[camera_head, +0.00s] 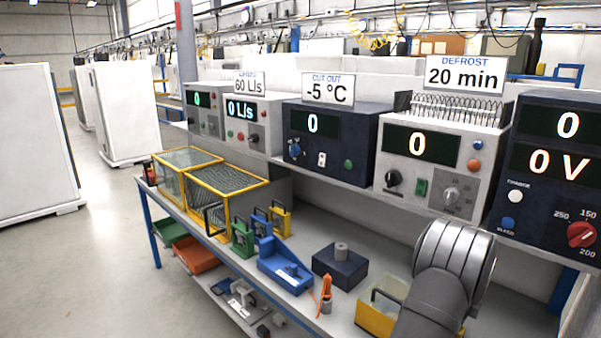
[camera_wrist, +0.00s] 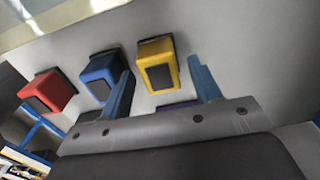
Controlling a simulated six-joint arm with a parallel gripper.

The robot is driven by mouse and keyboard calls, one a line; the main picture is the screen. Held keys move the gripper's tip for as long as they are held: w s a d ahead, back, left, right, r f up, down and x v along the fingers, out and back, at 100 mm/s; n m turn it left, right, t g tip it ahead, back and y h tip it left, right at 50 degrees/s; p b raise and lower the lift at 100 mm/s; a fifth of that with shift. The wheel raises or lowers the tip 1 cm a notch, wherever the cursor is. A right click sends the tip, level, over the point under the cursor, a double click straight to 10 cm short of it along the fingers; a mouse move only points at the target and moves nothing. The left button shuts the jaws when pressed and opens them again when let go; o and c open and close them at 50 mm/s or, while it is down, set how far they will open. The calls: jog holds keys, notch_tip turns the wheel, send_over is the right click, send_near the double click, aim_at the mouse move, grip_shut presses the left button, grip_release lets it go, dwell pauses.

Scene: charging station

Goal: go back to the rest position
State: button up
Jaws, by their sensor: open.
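My gripper (camera_wrist: 160,66) shows in the wrist view with its two blue fingers spread apart. No object is visible held between them. A yellow block (camera_wrist: 157,64) with a dark face appears between the fingertips; I cannot tell whether they touch it. A blue block (camera_wrist: 101,77) is beside the left finger and partly overlapped by it. A red block (camera_wrist: 48,91) is farther left. My gripper's fingers cannot be made out in the head view.
The bench (camera_head: 310,300) carries a yellow-framed wire cage (camera_head: 228,190), a blue fixture (camera_head: 285,268), a dark block (camera_head: 340,268) and an orange clamp-like tool (camera_head: 326,290). Instrument boxes, including a DEFROST one (camera_head: 440,165), line its back. Open floor (camera_head: 90,250) lies to the left.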

notch_tip(320, 180, down, 2)
jog(key=shift+f, duration=0.1)
jog(key=r, duration=0.3)
jog(key=s+r, duration=0.1)
jog(key=r, duration=0.1)
jog(key=shift+d+r, duration=0.2)
jog(key=shift+r, duration=0.05)
jog(key=s+d+r, duration=0.4)
jog(key=s+r, duration=0.2)
jog(key=s, duration=0.4)
jog(key=w+d, duration=0.1)
jog(key=d, duration=0.4)
jog(key=f, duration=1)
jog(key=shift+w+d, duration=0.2)
jog(key=shift+d, duration=0.2)
jog(key=shift+d+r, duration=0.1)
jog(key=shift+r, duration=2.25)
